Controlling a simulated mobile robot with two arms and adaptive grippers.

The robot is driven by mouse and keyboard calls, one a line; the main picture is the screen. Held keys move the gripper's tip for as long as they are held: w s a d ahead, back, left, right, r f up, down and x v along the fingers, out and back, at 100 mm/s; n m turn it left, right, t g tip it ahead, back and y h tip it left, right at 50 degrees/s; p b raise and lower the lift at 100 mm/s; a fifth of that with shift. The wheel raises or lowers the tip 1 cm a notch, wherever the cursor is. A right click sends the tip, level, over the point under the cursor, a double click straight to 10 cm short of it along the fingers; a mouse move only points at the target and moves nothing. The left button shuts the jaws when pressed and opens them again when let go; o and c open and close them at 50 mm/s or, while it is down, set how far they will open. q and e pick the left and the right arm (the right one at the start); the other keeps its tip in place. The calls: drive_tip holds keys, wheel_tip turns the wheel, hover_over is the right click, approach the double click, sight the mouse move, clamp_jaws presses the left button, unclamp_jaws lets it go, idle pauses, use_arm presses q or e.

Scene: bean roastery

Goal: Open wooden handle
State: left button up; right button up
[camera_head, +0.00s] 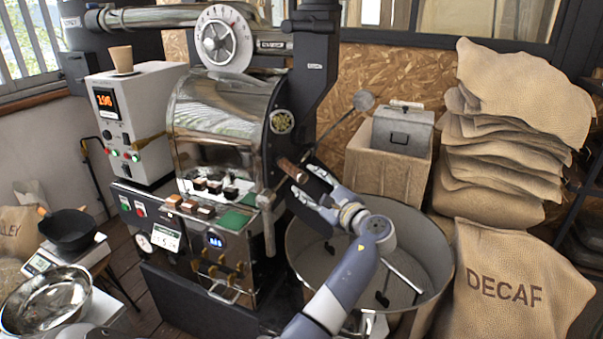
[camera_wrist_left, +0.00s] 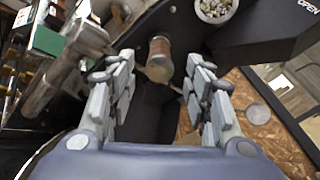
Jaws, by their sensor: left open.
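The wooden handle (camera_head: 292,170) is a short brown cylinder sticking out from the front of the steel coffee roaster (camera_head: 225,120). In the left wrist view the handle (camera_wrist_left: 159,58) has a pale metal end and lies just beyond and between the fingertips. My left gripper (camera_head: 311,186) is open and empty, just to the right of and below the handle in the head view. Its fingers (camera_wrist_left: 161,77) stand wide apart on both sides of the handle, and I see no clear contact. My right gripper is in neither view.
A round cooling drum (camera_head: 432,245) lies under my left arm. A metal lever (camera_head: 266,205) stands left of the handle. A round window with beans (camera_wrist_left: 215,8) is above it. A box (camera_head: 378,170) and burlap sacks (camera_head: 505,290) stand right.

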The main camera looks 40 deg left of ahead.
sight(294, 172)
use_arm(q)
drive_tip(key=p+x, duration=0.1)
drive_tip(key=x, duration=0.7)
drive_tip(key=shift+w+a, duration=0.1)
drive_tip(key=shift+a, duration=0.1)
